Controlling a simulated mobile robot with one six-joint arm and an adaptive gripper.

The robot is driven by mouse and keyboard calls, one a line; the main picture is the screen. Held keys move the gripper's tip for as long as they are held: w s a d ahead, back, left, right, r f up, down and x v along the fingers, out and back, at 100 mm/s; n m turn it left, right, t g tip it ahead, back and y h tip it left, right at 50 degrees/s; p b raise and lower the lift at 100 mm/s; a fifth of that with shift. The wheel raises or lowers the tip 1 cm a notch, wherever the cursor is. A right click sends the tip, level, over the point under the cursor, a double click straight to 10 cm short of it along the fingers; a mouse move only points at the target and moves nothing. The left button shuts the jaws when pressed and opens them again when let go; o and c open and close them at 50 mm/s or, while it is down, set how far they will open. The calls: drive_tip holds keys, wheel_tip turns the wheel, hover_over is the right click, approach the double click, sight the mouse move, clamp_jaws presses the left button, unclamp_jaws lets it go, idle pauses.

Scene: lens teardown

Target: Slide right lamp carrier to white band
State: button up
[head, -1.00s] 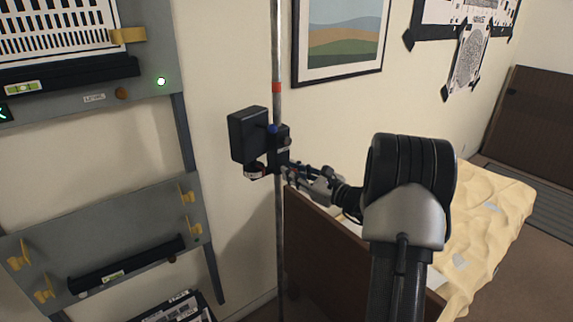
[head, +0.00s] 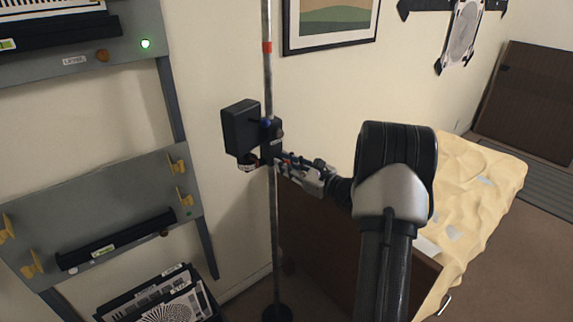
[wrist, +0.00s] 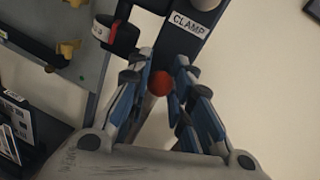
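The lamp carrier (head: 271,142) is a black clamp on an upright metal pole (head: 275,215), with a black box-shaped lamp (head: 240,128) on its left and a blue knob on top. A red band (head: 267,47) rings the pole well above it. I cannot make out a white band. My gripper (head: 279,163) reaches the carrier from the right. In the wrist view its fingers (wrist: 161,75) sit closely on both sides of a red knob (wrist: 160,84) below the clamp's "CLAMP" label (wrist: 190,26). Finger contact is partly hidden.
Grey panels with yellow hooks (head: 105,212) stand left of the pole. Printed charts (head: 165,300) lie at lower left. A brown board (head: 315,245) and a table with a crumpled cream cloth (head: 465,185) are to the right. The pole's round base (head: 277,313) stands on the floor.

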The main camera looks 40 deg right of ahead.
drive_tip(key=o, duration=0.4)
drive_tip(key=v, duration=1.2)
drive_tip(key=shift+r, duration=0.1)
